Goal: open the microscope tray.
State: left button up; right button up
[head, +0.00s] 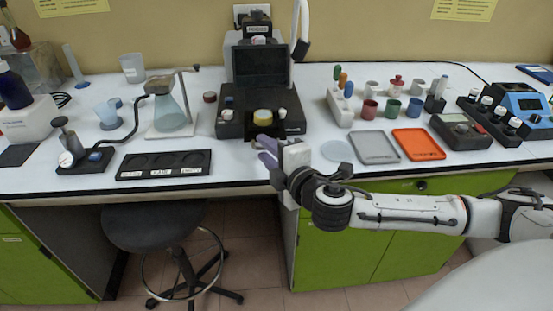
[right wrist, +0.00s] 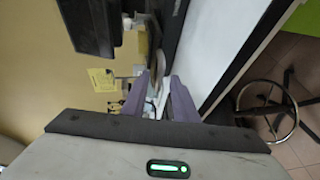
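The black microscope (head: 262,72) stands at the back middle of the white bench, with a screen-like panel and a black base (head: 232,126). A yellow round piece (head: 263,117) and white knobs sit at the front of the base. I cannot make out a separate tray or whether it is open. My right gripper (head: 262,149) is just in front of the base, near the bench edge, apart from it as far as I can tell. In the right wrist view its purple fingers (right wrist: 157,90) are spread with nothing held between them; dark microscope parts (right wrist: 88,25) show beyond. My left gripper is not in view.
A black labelled rack (head: 163,165) and a flask (head: 171,112) stand left of the microscope. To the right are a grey tray (head: 374,147), an orange tray (head: 418,145) and several coloured cups. A stool (head: 153,228) stands below the bench.

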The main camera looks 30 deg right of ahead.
jog(key=v, duration=0.8)
jog(key=shift+s+b, duration=0.35)
jog(key=s+a+f+m+g+y, duration=0.1)
jog(key=s+a+f+m+g, duration=0.2)
jog(key=f, duration=0.6)
jog(key=s+a+f+m+g+y, duration=0.15)
jog(key=a+f, duration=0.25)
jog(key=f, duration=0.5)
jog(key=s+a+f+m+g, duration=0.2)
jog(key=s+a+f+m, duration=0.2)
jog(key=s+f+m, duration=0.5)
jog(key=s+f+y, duration=0.1)
jog(key=s+f, duration=0.3)
jog(key=f, duration=0.2)
jog(key=shift+m, duration=0.35)
